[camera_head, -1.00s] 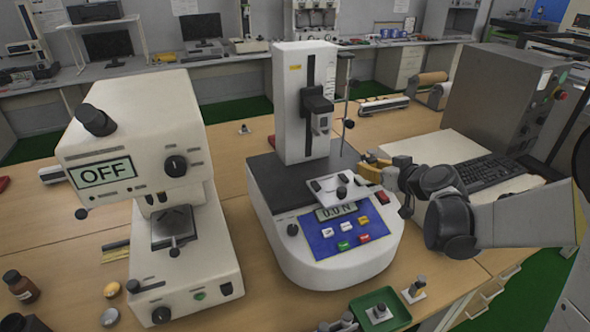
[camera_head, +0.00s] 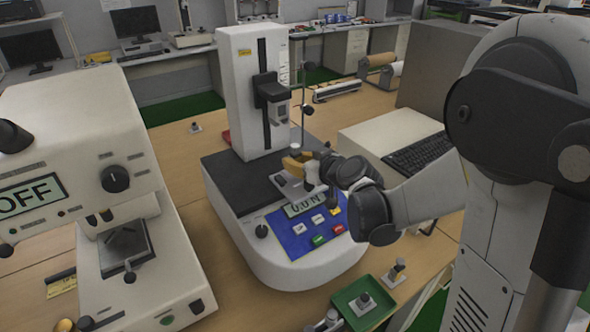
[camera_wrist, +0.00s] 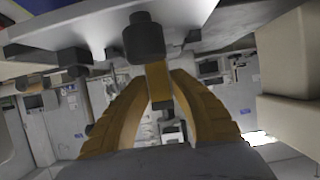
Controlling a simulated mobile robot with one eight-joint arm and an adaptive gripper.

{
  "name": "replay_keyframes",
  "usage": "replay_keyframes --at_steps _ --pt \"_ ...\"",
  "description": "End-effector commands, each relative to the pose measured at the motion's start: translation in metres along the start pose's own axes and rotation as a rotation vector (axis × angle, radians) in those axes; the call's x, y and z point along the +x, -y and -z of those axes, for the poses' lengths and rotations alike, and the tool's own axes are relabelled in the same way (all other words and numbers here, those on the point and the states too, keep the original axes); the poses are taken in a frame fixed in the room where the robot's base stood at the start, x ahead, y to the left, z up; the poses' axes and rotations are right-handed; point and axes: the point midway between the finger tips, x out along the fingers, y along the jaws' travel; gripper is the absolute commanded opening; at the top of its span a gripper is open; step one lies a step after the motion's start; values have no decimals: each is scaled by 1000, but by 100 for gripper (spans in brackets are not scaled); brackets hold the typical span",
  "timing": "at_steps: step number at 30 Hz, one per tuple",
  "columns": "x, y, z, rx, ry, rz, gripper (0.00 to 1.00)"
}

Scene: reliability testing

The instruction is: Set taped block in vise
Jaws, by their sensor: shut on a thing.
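My gripper (camera_head: 297,160), with yellow fingers, is at the silver vise (camera_head: 288,186) on the front of the force tester's dark bed. In the wrist view the yellow fingers (camera_wrist: 158,85) are closed in on a small, narrow piece, apparently the taped block (camera_wrist: 157,78), close to the vise's dark knob (camera_wrist: 145,40) and light plate (camera_wrist: 95,28). The fingers and wrist hide most of the block in the head view. I cannot tell whether the block touches the vise or sits between its jaws.
The force tester (camera_head: 240,90) rises behind the vise, with a dark grip head (camera_head: 271,93) above it. Its display reads 0.0 N. A green tray (camera_head: 345,300) with a small fixture stands at the front. A white tester (camera_head: 70,160) marked OFF is at left.

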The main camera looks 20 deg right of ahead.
Motion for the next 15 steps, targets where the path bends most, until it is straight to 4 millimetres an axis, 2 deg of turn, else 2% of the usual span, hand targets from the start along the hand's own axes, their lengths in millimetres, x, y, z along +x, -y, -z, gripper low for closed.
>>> replay_keyframes --at_steps 1,3,13,14,15 --pt "5 0 -10 0 0 0 0" --pt "6 0 -14 0 0 0 0" --pt "7 0 -16 0 0 0 0" --pt "7 0 -17 0 0 0 27" --pt "6 0 -16 0 0 0 40"
